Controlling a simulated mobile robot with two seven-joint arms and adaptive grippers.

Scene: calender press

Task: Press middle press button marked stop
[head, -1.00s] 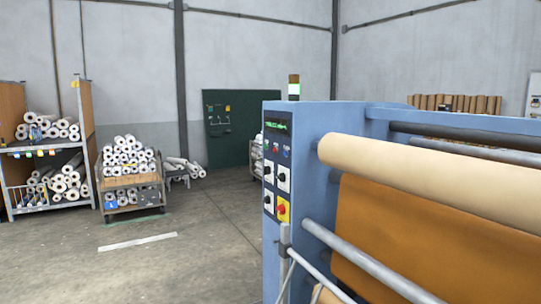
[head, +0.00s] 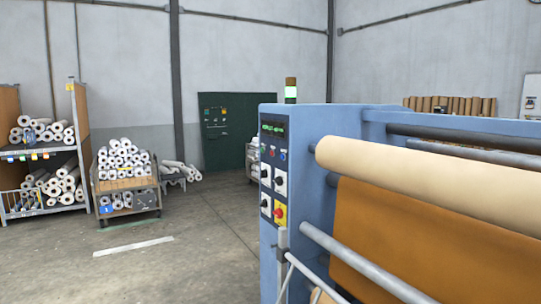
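The blue calender press (head: 297,220) stands right of centre, with its control panel on the narrow left end facing me at an angle. A green-lit display (head: 272,127) tops the panel. Below it is a row of three small buttons: green at left, a red middle button (head: 273,151), and blue at right. Their labels are too small to read. Lower down are black rotary knobs (head: 280,181) on pale plates and a red knob (head: 280,211) on a yellow plate. Neither of my grippers is in view.
A cream roll (head: 430,185) and grey bars (head: 365,263) extend right from the press. A grey post (head: 282,240) stands near the panel's lower edge. A roll cart (head: 128,182) and shelf rack (head: 45,150) stand left. The floor (head: 190,245) between is clear.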

